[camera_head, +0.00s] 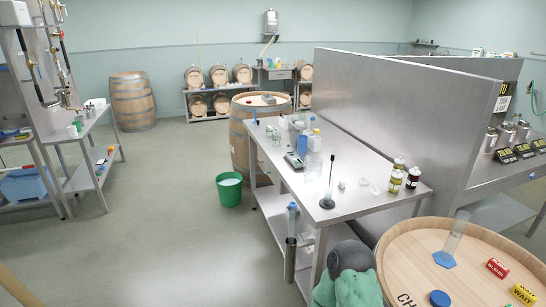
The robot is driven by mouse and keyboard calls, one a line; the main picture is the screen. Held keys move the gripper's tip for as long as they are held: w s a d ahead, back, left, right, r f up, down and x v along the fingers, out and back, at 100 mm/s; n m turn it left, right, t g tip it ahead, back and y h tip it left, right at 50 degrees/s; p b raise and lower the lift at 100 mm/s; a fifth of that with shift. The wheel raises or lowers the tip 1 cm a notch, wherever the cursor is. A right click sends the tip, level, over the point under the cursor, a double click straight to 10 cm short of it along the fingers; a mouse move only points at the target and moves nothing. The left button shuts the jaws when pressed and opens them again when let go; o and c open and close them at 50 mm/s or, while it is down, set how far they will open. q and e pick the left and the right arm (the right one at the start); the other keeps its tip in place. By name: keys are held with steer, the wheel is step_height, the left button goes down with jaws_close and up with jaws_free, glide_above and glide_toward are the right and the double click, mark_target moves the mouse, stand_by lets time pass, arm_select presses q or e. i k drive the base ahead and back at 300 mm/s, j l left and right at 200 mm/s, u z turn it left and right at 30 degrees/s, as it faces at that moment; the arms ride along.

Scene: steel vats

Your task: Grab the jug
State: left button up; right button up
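I cannot tell for sure which thing is the jug. A tall clear cylinder on a blue foot (455,240) stands on the barrel top at the lower right. Neither of my grippers is in view.
A green bucket (229,190) stands on the floor left of the table. A barrel (240,135) stands at the table's far end. A tall steel partition (390,110) runs along its right side. A grey and green object (348,275) is at the bottom. The left floor is clear.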

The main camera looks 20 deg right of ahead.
mark_target(312, 166)
steer(key=i, duration=1.95)
